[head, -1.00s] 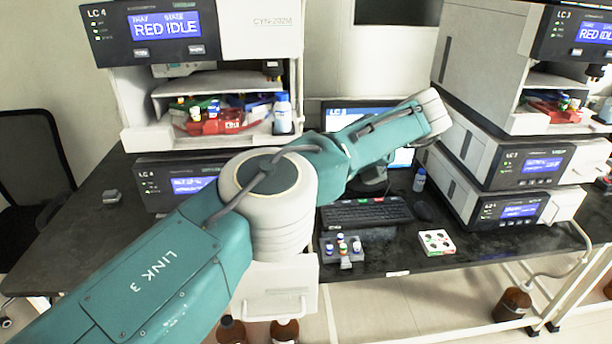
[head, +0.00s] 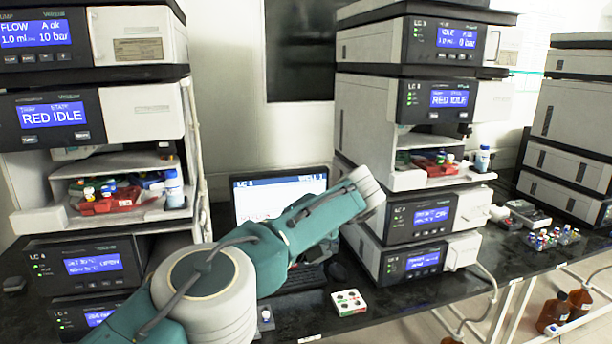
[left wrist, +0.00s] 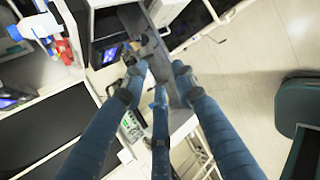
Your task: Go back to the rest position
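My left arm (head: 330,215), teal with pale joints, reaches from the lower left across the front of the laptop-like screen (head: 280,196). Its gripper is hidden in the head view. In the left wrist view my left gripper (left wrist: 156,80) has three blue fingers spread apart with nothing between them. The fingers point toward the bench edge and an instrument stack. My right gripper is in neither view.
Instrument stacks stand left (head: 85,262) and right (head: 410,220) of the screen on the black bench (head: 400,300). A white-and-green vial tray (head: 348,302) lies near the front edge. Several vials (head: 555,237) stand farther right. Brown bottles (head: 552,312) are below the bench.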

